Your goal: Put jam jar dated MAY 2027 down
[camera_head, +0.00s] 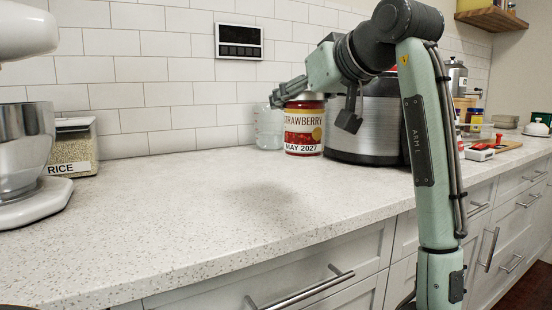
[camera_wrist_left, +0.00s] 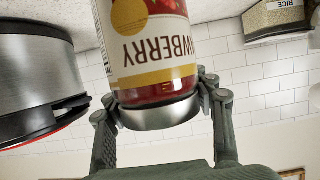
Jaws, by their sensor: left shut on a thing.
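The jam jar (camera_head: 304,130) is a red strawberry jar with a cream label; a white strip on it reads MAY 2027. It is upright at the back of the counter, left of a steel cooker. My left gripper (camera_head: 318,106) is shut on it near the lid, with one finger on each side. In the left wrist view the jar (camera_wrist_left: 150,40) appears upside down between the fingers of the left gripper (camera_wrist_left: 158,108). I cannot tell whether the jar's base touches the counter. My right gripper is not in view.
The pale speckled counter (camera_head: 180,215) is clear in front and to the left. The steel cooker (camera_head: 365,140) stands close right of the jar, a clear container (camera_head: 268,128) close left. A RICE container (camera_head: 72,150) and stand mixer (camera_head: 25,150) are at far left.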

